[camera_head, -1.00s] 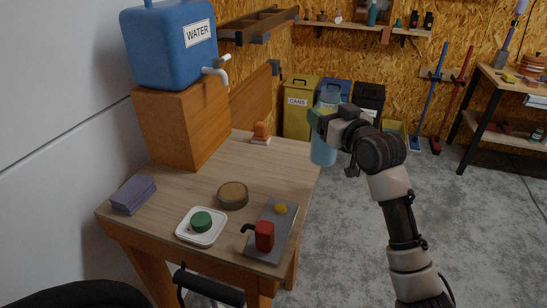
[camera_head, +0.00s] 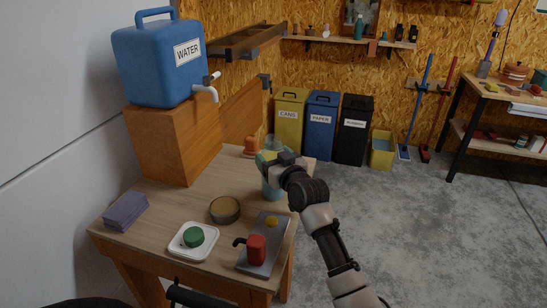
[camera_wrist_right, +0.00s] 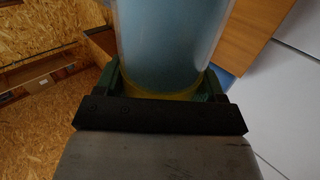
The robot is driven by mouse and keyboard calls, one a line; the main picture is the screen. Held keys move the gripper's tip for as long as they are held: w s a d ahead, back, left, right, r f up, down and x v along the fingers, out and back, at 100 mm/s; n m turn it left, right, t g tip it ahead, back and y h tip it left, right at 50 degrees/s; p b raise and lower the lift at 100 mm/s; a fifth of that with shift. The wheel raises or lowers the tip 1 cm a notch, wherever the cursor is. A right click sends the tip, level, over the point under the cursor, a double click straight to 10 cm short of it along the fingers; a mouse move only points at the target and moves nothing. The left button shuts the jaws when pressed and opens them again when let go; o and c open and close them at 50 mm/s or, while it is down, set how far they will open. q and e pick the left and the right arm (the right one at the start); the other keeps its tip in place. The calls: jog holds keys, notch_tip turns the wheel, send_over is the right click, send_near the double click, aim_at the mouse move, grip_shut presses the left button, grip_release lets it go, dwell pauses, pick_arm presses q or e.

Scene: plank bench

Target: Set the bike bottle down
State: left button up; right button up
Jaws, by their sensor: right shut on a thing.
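The bike bottle (camera_head: 272,187) is a translucent bluish bottle, upright over the right part of the wooden bench top (camera_head: 190,212). My right gripper (camera_head: 270,160) is shut around its upper part. The bottle also fills the top middle of the right wrist view (camera_wrist_right: 172,45), between the two green fingers. I cannot tell whether its base touches the bench. My left gripper is not in view.
A blue water tank (camera_head: 160,65) sits on a wooden box.

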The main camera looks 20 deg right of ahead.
jog(key=o, duration=1.2)
jog(key=shift+s, duration=0.15)
jog(key=s, duration=0.4)
jog(key=s+d, duration=0.1)
jog(key=s, duration=0.2)
jog(key=s+d, duration=0.1)
jog(key=s, duration=0.3)
jog(key=shift+s+d+r+b, duration=0.1)
jog(key=shift+s+d+b, duration=0.05)
jog(key=shift+s+b, duration=0.2)
